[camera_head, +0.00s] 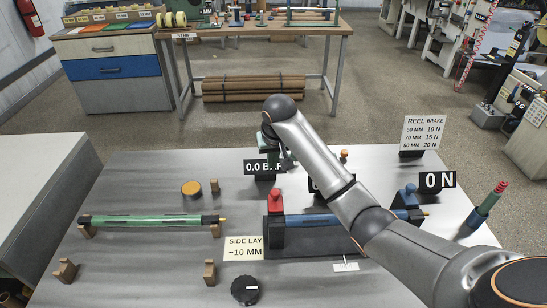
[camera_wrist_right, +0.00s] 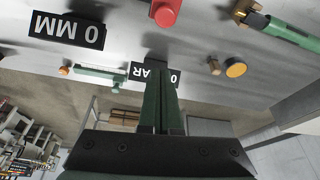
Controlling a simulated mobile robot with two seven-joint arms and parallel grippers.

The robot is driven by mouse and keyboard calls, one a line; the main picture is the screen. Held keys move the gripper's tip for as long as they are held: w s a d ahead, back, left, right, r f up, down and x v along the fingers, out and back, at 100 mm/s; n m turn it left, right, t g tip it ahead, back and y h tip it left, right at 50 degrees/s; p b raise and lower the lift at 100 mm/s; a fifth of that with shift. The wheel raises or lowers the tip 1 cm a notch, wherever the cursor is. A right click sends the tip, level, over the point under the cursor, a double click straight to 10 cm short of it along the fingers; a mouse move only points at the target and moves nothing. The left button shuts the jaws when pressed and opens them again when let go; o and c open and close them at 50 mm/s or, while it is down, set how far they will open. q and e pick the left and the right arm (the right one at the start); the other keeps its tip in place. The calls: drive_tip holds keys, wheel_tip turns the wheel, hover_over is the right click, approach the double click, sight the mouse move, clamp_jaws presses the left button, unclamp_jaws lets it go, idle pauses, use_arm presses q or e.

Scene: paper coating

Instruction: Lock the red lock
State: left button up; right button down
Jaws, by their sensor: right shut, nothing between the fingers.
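The red lock (camera_head: 275,198) is a red knob on a dark stand at the left end of the blue roller (camera_head: 310,219). In the right wrist view the red lock (camera_wrist_right: 166,12) shows at the top edge, its rounded red top partly cut off. My right gripper (camera_wrist_right: 161,88) is shut and empty, with its green fingers together in front of the 0.0 BAR sign (camera_wrist_right: 142,73). It is apart from the red lock. In the head view my right arm reaches over the table, beyond the lock. My left gripper is not in view.
A blue lock (camera_head: 405,195) stands at the roller's right end. A green roller (camera_head: 150,220) rests on wooden supports at left. A black dial (camera_head: 245,290) and SIDE LAY sign (camera_head: 243,248) are in front. The reel brake card (camera_head: 424,132) stands at back right.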

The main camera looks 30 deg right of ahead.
sight(275, 199)
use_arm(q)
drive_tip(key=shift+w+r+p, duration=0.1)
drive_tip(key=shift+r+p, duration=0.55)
use_arm(e)
drive_tip(key=shift+s+a+f, duration=0.1)
drive_tip(key=shift+s+f, duration=0.25)
drive_tip(key=shift+f, duration=0.55)
drive_tip(key=shift+s+a+f, duration=0.15)
drive_tip(key=shift+s+f, duration=0.2)
drive_tip(key=shift+f, duration=0.5)
drive_tip(key=shift+s+a+f, duration=0.1)
drive_tip(key=shift+s+f, duration=0.25)
drive_tip(key=shift+f, duration=0.55)
